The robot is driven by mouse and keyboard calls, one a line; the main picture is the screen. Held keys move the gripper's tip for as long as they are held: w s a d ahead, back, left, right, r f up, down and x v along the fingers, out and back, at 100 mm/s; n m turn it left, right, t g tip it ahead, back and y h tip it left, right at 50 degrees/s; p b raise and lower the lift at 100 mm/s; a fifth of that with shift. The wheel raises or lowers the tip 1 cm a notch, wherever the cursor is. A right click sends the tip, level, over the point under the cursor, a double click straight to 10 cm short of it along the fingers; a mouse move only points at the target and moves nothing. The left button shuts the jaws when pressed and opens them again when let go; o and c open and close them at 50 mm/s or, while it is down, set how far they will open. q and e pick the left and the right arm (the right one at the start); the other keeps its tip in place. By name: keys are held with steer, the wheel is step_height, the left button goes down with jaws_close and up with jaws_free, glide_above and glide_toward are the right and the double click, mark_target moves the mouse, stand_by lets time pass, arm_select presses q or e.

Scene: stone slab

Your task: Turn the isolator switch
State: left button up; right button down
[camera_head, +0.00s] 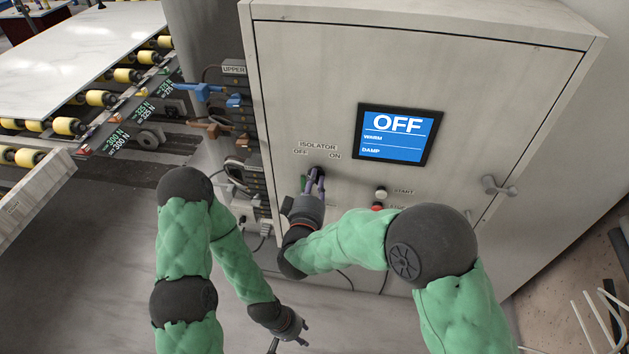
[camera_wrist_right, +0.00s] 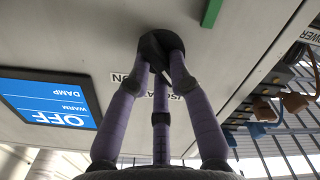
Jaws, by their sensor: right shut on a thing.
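The isolator switch is a black knob (camera_head: 319,171) on the pale cabinet front, below the label "ISOLATOR OFF ON". It shows larger in the right wrist view (camera_wrist_right: 152,46). My right gripper (camera_head: 315,182) has its purple fingers closed around the knob, and they also show in the wrist view (camera_wrist_right: 162,58). Which way the knob points is hard to tell behind the fingers. The cabinet screen (camera_head: 397,135) reads "OFF", "WARM" and "DAMP". My left gripper (camera_head: 292,341) hangs low near the floor, away from the cabinet; its finger opening is unclear.
A start button (camera_head: 381,192) and a red button (camera_head: 377,207) sit right of the switch, the red one partly hidden by my right arm. A cabinet handle (camera_head: 498,187) is further right. Coloured levers (camera_head: 205,89) stick out left. A roller conveyor (camera_head: 100,98) carries a pale slab (camera_head: 80,55).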

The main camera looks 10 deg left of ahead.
steer(key=c, duration=1.1)
jaws_free()
steer(key=s, duration=1.2)
